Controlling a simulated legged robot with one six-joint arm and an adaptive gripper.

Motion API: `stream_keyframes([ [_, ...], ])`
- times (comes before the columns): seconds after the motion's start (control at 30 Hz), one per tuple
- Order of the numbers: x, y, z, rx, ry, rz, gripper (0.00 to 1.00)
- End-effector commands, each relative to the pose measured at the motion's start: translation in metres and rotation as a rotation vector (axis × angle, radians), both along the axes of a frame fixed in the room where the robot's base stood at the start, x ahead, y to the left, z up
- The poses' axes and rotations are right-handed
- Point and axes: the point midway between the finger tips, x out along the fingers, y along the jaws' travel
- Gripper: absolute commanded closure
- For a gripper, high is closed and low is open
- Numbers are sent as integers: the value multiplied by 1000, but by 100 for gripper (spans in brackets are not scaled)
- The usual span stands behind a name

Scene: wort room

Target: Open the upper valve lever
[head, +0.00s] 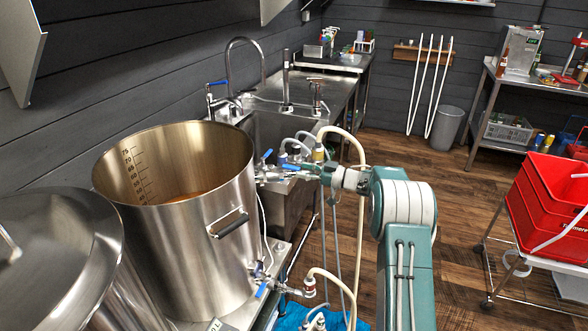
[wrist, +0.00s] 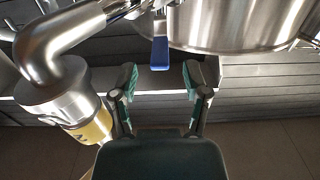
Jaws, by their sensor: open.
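The big steel kettle (head: 185,235) stands left of centre in the head view. Its upper valve (head: 270,174) sticks out from the kettle's right side, with a blue lever (head: 291,167) close to my gripper. In the wrist view the blue lever (wrist: 160,54) points down the picture, just beyond the fingertips and roughly centred between them. My gripper (wrist: 161,78) is open and empty, with no visible contact on the lever. In the head view my gripper (head: 318,169) reaches left to the valve; its fingers are hard to make out.
A steel elbow pipe (wrist: 65,45) with a yellow part lies close left of my gripper in the wrist view. A lower valve with a blue lever (head: 262,289) sits below. Hoses (head: 359,190) hang near my arm. Red crates (head: 545,205) stand right on a cart.

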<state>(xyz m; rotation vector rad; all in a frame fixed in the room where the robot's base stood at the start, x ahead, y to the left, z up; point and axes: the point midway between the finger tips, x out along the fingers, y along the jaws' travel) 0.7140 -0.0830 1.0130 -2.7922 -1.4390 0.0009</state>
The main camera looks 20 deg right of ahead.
Motion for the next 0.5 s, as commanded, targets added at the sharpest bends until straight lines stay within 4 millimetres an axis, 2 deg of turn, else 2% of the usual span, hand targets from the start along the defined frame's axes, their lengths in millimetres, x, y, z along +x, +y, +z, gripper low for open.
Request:
stream_keyframes([
  [0.1, -15, -23, 0, 0, 0, -3, 40],
  [0.3, -36, -52, -1, 1, 1, -3, 40],
  [0.5, -45, -65, -1, -1, 1, 0, 40],
])
